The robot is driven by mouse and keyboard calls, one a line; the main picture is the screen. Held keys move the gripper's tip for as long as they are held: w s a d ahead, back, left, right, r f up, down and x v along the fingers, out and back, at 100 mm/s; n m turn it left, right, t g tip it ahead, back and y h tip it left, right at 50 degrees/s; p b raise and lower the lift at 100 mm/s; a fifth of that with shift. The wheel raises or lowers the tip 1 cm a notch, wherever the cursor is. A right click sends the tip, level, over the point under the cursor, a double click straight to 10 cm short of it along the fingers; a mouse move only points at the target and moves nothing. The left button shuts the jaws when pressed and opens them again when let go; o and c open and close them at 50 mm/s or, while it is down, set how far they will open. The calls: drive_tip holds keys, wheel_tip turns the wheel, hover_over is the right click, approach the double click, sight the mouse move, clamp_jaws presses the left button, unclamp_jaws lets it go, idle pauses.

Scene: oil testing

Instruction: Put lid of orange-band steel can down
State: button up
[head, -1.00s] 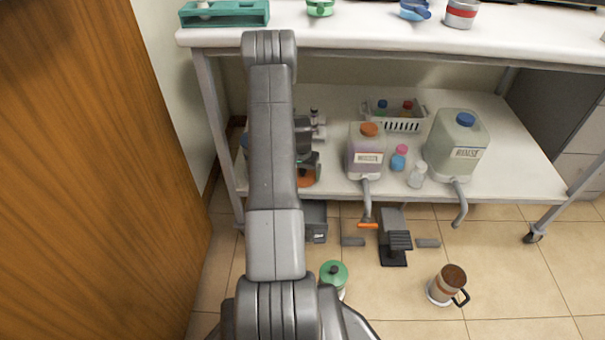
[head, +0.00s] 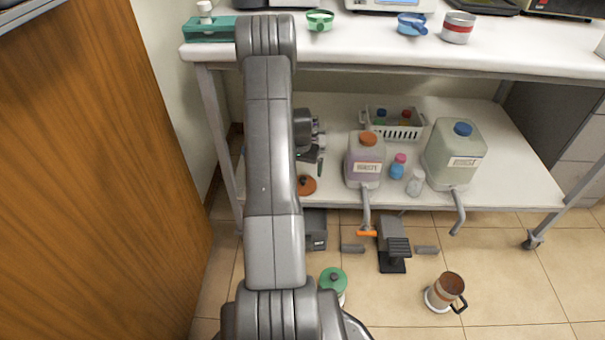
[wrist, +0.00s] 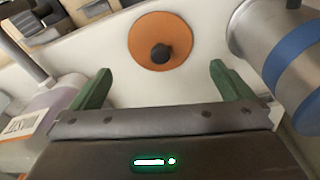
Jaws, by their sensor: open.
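The orange lid (head: 306,186) with a dark round knob lies flat on the white lower shelf, beside my arm in the head view. The wrist view shows the lid (wrist: 143,32) whole, just beyond the fingertips and apart from them. My gripper (wrist: 160,72) is open, with its two green fingers spread and nothing between them. In the head view my arm partly hides the gripper. A steel can with an orange-brown band (head: 446,292) and a black handle stands open-topped on the floor at the lower right.
A blue-banded steel can (wrist: 285,50) is close at the right of the wrist view. A purple jug (head: 364,160), small bottles, a white basket (head: 397,131) and a large pale jug (head: 455,155) occupy the shelf. A green-lidded container (head: 333,283) stands on the floor.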

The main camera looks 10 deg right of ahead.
sight(303, 177)
drive_tip(key=r, duration=0.4)
drive_tip(key=shift+s+a+p, duration=0.1)
drive_tip(key=shift+s+p, duration=0.1)
drive_tip(key=shift+p, duration=0.15)
drive_tip(key=shift+f, duration=0.1)
drive_tip(key=f+b, duration=0.1)
drive_tip(key=f, duration=0.3)
drive_tip(key=f+b, duration=0.1)
drive_tip(key=f, duration=0.3)
drive_tip(key=w+f+b, duration=0.1)
drive_tip(key=f+b, duration=0.1)
drive_tip(key=f, duration=0.2)
drive_tip(key=shift+w+d+f, duration=0.1)
drive_tip(key=shift+d+f, duration=0.05)
drive_tip(key=shift+d, duration=0.15)
wheel_tip(303, 177, up, 2)
drive_tip(key=shift+w+r+p, duration=0.1)
drive_tip(key=shift+r+p, duration=0.1)
drive_tip(key=shift+p, duration=0.35)
drive_tip(key=shift+r, duration=0.75)
